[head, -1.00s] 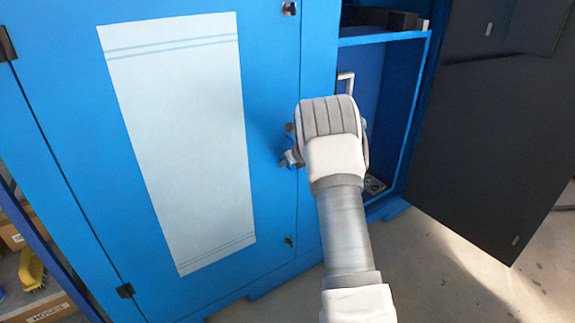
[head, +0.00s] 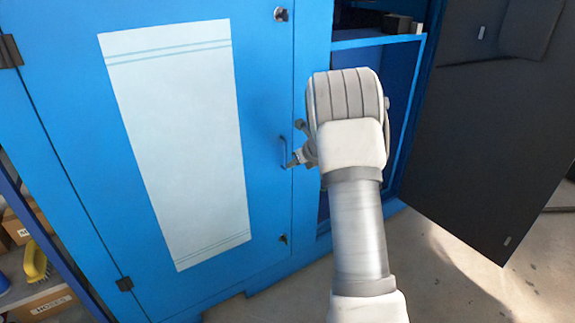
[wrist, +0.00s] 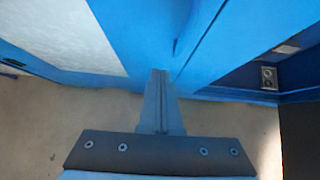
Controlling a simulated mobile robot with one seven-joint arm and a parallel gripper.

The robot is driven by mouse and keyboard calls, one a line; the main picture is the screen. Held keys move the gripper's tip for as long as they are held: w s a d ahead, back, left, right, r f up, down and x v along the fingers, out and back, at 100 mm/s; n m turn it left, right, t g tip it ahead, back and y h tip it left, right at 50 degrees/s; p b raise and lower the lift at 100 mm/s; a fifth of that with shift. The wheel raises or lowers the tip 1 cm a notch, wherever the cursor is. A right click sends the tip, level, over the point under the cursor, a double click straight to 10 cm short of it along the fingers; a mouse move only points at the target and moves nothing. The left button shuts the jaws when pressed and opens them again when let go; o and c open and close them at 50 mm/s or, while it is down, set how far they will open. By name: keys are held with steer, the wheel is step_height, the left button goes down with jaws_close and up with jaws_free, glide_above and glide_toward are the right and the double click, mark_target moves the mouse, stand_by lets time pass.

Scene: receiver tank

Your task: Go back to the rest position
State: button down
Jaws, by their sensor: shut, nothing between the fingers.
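My gripper (wrist: 160,100) shows in the wrist view with its fingers together and nothing between them. It points toward the lower front of the blue cabinet (wrist: 165,30) and the floor beyond. In the head view my arm reaches up the middle, and part of my gripper (head: 298,158) shows left of the wrist, close in the picture to the handle of the shut left door (head: 268,120). I cannot tell whether it touches the door. The fingertips are mostly hidden there by my wrist.
The cabinet's right side is open, with a shelf (head: 375,40) inside. Its dark right door (head: 500,130) is swung wide to the right. A shelf with boxes (head: 48,303) and a yellow brush (head: 35,261) stands at lower left. Floor (head: 450,290) is clear at lower right.

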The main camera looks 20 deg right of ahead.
steer(key=s+a+r+m+t+h, duration=0.1)
steer(key=s+r+m+h, duration=0.3)
steer(key=r+m, duration=0.65)
steer(key=s+a+r+m+t+h, duration=0.1)
steer(key=s+r+m+t+h, duration=0.1)
steer(key=s+r+m, duration=0.8)
steer(key=s+a+f+m+g+y, duration=0.1)
steer(key=s+a+m+g, duration=0.1)
steer(key=s+a+m, duration=0.55)
steer(key=s+a+f+m+g+y, duration=0.15)
steer(key=s+a+m, duration=0.25)
steer(key=s, duration=0.7)
steer(key=s+a+m+g+y, duration=0.2)
steer(key=s+a+m, duration=0.4)
steer(key=s, duration=0.3)
step_height(320, 180, up, 20)
steer(key=p, duration=2)
steer(key=shift+s, duration=0.2)
steer(key=shift+a+f+g, duration=0.1)
steer(key=shift+f+g, duration=0.05)
steer(key=shift+g, duration=0.1)
